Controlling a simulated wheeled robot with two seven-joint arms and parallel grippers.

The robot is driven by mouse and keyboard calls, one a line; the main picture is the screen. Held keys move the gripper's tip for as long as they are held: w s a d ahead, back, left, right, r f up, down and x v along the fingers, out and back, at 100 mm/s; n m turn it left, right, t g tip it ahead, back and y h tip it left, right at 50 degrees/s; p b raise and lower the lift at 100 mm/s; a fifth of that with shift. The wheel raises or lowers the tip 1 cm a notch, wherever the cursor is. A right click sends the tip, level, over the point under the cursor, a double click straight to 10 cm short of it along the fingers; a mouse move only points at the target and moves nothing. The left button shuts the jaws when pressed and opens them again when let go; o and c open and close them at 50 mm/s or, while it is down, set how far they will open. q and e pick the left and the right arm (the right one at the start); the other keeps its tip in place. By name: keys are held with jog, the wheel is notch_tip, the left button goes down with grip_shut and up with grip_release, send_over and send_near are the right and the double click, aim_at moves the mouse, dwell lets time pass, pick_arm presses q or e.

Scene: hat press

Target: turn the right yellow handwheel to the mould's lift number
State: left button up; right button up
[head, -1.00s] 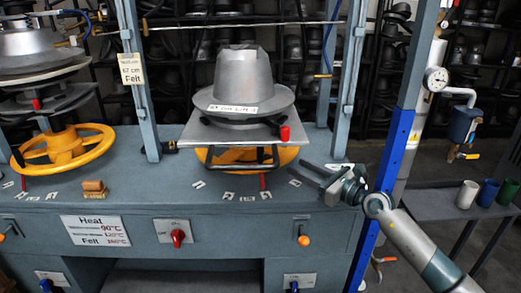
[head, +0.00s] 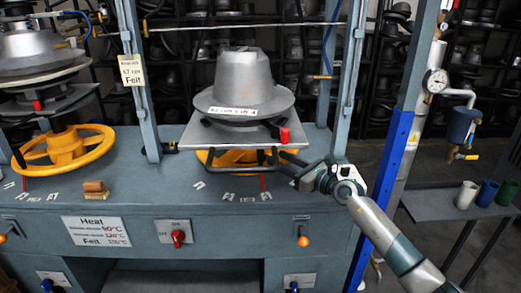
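The right yellow handwheel (head: 228,158) lies flat under the right press plate, and the plate hides much of it. The grey hat mould (head: 243,85) stands on this plate with a white label (head: 233,111) on its brim; the label's text is too small to read surely. A red pointer (head: 263,182) shows below the wheel, near white number marks (head: 246,197) on the bench top. My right gripper (head: 300,174) is at the wheel's right side, under the plate's front corner. Its fingers are partly hidden, and I cannot tell whether they touch the rim. My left gripper is not in view.
The left yellow handwheel (head: 66,149) and its press stand at the left. A blue post (head: 387,186) rises right of the bench. The bench top between the wheels is mostly clear.

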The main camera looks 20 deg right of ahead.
aim_at(263, 151)
jog(key=x, duration=0.9)
jog(key=shift+w+a, duration=0.1)
jog(key=shift+w, duration=0.05)
jog(key=shift+r, duration=0.1)
jog(key=shift+c, duration=0.4)
grip_shut()
